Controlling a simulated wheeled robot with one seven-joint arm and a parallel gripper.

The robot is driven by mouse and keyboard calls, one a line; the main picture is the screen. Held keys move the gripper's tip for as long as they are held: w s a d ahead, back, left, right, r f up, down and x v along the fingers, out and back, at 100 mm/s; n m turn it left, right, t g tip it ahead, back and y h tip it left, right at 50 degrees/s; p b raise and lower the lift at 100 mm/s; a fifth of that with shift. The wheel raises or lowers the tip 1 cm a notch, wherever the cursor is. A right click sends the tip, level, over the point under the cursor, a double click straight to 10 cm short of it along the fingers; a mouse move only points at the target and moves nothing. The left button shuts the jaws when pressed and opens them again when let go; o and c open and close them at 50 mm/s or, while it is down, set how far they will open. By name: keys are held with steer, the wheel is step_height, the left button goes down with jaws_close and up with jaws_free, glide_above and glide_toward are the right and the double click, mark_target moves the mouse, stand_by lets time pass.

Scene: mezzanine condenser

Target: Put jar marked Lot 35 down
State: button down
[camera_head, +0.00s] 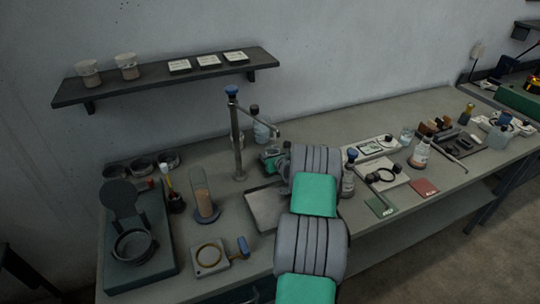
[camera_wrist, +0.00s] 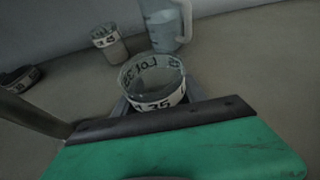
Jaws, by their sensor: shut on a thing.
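The jar marked Lot 35 (camera_wrist: 154,77) is a clear open glass with a white band lettered in black, at the middle of the wrist view. My gripper (camera_wrist: 157,106) is shut on it, with grey finger parts at its sides and the dark and green gripper body in front. I see into the jar's mouth from above. Its base is hidden, so I cannot tell whether it touches the bench. In the head view my arm hides most of the gripper, and I cannot make out the held jar there.
Behind the jar, the wrist view shows a smaller banded jar (camera_wrist: 109,42) and a clear jug (camera_wrist: 164,27). The bench (camera_head: 345,125) has bare room at the back right. A metal post (camera_head: 238,140) with a side arm stands left of my gripper. A metal plate (camera_head: 262,208) lies in front.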

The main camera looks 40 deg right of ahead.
steer(key=shift+f, duration=0.25)
steer(key=c, duration=0.7)
jaws_free()
steer(key=shift+o, duration=0.2)
steer(key=shift+r, duration=0.1)
steer(key=shift+r, duration=0.2)
steer(key=shift+s, duration=0.35)
steer(key=b+v, duration=0.2)
steer(key=v, duration=0.9)
steer(key=shift+s+a+r, duration=0.1)
steer(key=shift+s+r, duration=0.05)
